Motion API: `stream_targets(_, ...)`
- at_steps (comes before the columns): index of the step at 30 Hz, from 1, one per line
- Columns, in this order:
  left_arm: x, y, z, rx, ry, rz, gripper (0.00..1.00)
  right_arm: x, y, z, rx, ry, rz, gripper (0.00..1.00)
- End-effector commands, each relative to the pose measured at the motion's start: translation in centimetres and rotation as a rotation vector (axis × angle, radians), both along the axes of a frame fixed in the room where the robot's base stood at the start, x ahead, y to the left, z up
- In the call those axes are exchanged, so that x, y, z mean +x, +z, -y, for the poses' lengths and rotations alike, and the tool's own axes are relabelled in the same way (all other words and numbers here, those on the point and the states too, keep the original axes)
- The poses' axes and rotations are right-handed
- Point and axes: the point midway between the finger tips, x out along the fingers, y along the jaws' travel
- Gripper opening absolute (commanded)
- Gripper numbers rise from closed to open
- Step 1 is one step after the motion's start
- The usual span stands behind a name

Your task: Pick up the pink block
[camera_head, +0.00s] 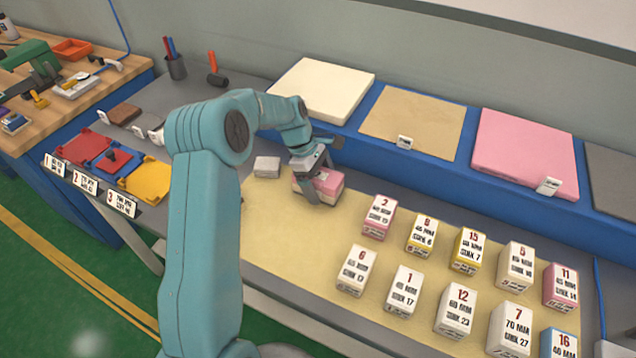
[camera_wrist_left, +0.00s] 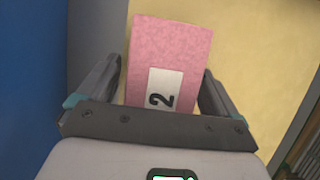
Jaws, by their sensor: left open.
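A pink block (camera_head: 329,184) sits on the tan mat at the back left of the rows of blocks. In the left wrist view the pink block (camera_wrist_left: 170,50) has a white label reading 2. My left gripper (camera_head: 314,186) is down at this block, open, with one finger on each side of it. The left wrist view shows a gap beside the block at the left finger; contact at the right finger is hard to tell. The gripper partly hides the block in the head view. My right gripper is not in view.
Several labelled blocks stand in rows at the right, including another pink one (camera_head: 379,217). A small grey block (camera_head: 267,166) lies left of the gripper. Cream, tan and pink slabs (camera_head: 525,152) lie on the blue shelf behind. Coloured trays (camera_head: 148,180) are at the left.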

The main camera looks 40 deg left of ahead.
Motion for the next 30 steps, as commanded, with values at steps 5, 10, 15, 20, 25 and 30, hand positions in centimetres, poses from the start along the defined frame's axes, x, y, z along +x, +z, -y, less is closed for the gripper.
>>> stream_targets(5, 0.0, 0.0, 0.0, 0.000, 0.000, 0.000, 0.68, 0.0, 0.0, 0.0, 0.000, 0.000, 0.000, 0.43)
stream_targets(10, 0.0, 0.0, 0.0, 0.000, 0.000, 0.000, 0.39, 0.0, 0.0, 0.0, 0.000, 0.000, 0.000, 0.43)
stream_targets(15, 0.0, 0.0, 0.0, 0.000, 0.000, 0.000, 0.39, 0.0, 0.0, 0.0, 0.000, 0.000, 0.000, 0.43)
stream_targets(20, 0.0, 0.8, 0.0, 0.002, 0.000, 0.002, 0.39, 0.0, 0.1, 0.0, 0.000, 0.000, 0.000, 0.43)
stream_targets(25, 0.1, 3.5, -0.1, 0.003, 0.000, 0.006, 0.39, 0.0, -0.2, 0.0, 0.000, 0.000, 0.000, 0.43)
stream_targets(30, 0.1, 8.7, -0.1, 0.004, 0.001, 0.009, 0.39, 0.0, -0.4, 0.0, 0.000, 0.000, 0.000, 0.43)
